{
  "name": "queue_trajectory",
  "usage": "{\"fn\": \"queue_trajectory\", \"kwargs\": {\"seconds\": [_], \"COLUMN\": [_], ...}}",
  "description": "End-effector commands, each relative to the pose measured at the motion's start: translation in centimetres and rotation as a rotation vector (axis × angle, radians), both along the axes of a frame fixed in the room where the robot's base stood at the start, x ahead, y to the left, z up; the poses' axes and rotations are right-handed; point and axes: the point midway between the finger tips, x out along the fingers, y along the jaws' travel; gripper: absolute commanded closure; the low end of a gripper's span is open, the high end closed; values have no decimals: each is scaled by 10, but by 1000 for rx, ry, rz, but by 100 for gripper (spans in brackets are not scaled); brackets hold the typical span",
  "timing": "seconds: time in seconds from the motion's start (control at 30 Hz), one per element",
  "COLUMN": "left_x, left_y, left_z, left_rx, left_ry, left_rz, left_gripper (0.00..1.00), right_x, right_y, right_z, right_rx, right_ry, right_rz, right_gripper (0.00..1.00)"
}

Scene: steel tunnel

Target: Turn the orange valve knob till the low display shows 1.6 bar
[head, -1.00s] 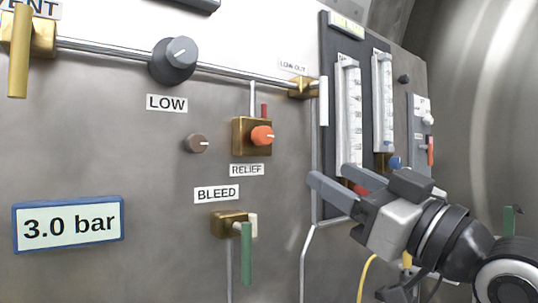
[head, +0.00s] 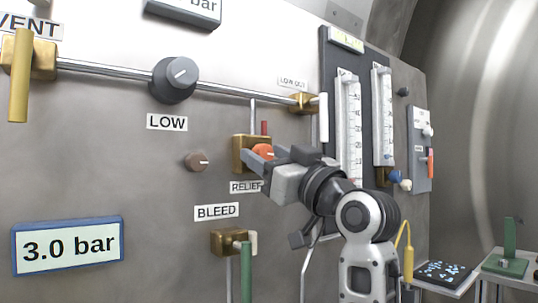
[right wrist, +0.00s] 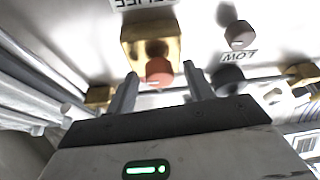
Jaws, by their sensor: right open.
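The orange valve knob (head: 264,152) sits on a brass block (head: 241,150) above the RELIEF label. It also shows in the right wrist view (right wrist: 158,72), in front of its brass block. My right gripper (head: 262,158) is open at the knob, with its fingers (right wrist: 160,85) pointing at it, one to each side in the wrist view. I cannot tell whether the fingers touch it. The low display (head: 68,246) at the lower left reads 3.0 bar. My left gripper is not in view.
A dark LOW knob (head: 175,80) and a small brown knob (head: 197,161) are left of the orange knob. A green BLEED lever (head: 246,270) hangs below it. Flow tubes (head: 348,130) stand to the right. A steel pipe (head: 215,86) crosses above.

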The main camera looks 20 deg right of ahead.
Motion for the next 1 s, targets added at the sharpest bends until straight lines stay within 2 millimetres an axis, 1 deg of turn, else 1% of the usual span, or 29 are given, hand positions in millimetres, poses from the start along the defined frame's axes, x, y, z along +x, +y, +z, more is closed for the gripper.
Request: {"fn": "queue_trajectory", "kwargs": {"seconds": [0.27, 0.37, 0.4, 0.43, 0.77, 1.0], "left_x": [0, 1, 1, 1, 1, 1], "left_y": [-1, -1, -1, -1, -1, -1], "left_z": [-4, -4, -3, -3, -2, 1], "left_rx": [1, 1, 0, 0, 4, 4], "left_ry": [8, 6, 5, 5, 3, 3], "left_rz": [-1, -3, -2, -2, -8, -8], "left_gripper": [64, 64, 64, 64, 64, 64], "right_x": [1, 1, 1, 1, 1, 2], "right_y": [1, 1, 1, 1, 0, -1], "right_z": [0, 1, 0, 0, 0, 0], "right_rx": [-1, 0, 0, 0, -28, -144], "right_ry": [0, 0, 0, 0, -8, -47], "right_rz": [0, 0, 0, 0, -1, -3], "right_gripper": [48, 73, 84, 92, 92, 92]}}
